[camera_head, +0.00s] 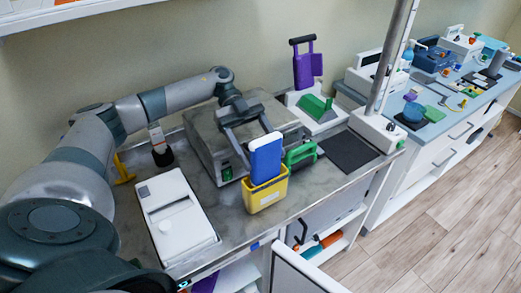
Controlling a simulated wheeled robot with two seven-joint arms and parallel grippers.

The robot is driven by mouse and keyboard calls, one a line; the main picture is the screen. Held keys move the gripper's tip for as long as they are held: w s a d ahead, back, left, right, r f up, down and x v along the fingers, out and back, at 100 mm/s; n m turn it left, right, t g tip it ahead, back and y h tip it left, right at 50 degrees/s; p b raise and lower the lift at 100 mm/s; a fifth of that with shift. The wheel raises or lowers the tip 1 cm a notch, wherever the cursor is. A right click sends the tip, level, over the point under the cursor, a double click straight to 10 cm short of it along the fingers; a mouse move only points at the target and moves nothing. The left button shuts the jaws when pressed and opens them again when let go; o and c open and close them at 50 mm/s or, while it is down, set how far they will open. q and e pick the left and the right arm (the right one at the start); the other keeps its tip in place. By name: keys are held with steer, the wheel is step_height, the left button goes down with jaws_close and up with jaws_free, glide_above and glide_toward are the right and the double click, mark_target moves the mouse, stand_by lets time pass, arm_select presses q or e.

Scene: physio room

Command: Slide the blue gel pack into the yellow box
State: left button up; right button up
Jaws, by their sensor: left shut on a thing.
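The blue gel pack (266,160) stands upright with a pale top edge. Its lower end is hidden behind the front rim of the yellow box (264,198), so it appears to be partly inside the opening. The yellow box sits near the front edge of the grey counter. My left gripper (253,143) reaches in from behind and above and is shut on the upper part of the gel pack. The pack hides part of its fingertips. My right gripper is not in view.
A grey metal device (207,143) stands close behind the box. A green-handled item (300,154) is just right of it. A white case (176,217) lies to the left. A metal pole (392,60) rises from a white base at right. An open cabinet door (296,272) is below.

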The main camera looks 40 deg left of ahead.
arm_select(q)
steer(key=shift+f+b, duration=0.45)
steer(key=shift+f, duration=0.65)
stand_by(0.4)
steer(key=o, duration=1.4)
steer(key=shift+c, duration=0.2)
step_height(320, 180, up, 9)
steer(key=p, duration=0.8)
stand_by(0.4)
stand_by(0.6)
